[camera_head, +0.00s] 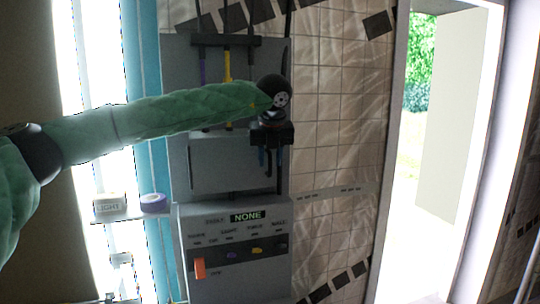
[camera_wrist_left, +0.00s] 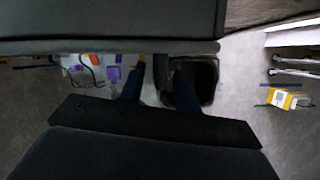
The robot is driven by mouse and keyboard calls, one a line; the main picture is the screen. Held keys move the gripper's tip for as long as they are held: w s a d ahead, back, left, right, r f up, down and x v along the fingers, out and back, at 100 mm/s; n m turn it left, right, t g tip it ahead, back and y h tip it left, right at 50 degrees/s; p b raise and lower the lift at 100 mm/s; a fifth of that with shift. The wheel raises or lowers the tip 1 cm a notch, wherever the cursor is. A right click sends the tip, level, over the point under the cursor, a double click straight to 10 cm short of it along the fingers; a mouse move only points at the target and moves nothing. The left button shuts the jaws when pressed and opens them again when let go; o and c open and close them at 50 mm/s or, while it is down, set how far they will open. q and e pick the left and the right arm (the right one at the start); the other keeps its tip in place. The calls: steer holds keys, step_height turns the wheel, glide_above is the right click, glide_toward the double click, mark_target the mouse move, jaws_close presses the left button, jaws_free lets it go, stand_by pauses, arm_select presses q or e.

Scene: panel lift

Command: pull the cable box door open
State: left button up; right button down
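The cable box (camera_head: 225,70) is the upper grey box on the tiled wall, with purple, yellow and black cables at its top. Its grey door (camera_head: 222,165) covers the lower part and looks shut or nearly so. My left gripper (camera_head: 271,160) points down in front of the door's right side. Its two blue fingers (camera_wrist_left: 160,92) are apart in the left wrist view. A dark upright piece (camera_wrist_left: 162,72), perhaps the door handle, shows between them, nearer the right finger; I cannot tell whether they touch it. My right gripper is not in view.
Below is a grey control panel (camera_head: 235,270) with an orange switch (camera_head: 200,268) and a "NONE" display (camera_head: 248,216). A small shelf (camera_head: 125,216) at left holds a purple tape roll (camera_head: 153,203) and a white roll (camera_head: 109,206). An open doorway (camera_head: 425,150) is at right.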

arm_select(q)
steer(key=shift+w+f, duration=0.1)
steer(key=shift+f, duration=0.1)
jaws_close()
stand_by(0.3)
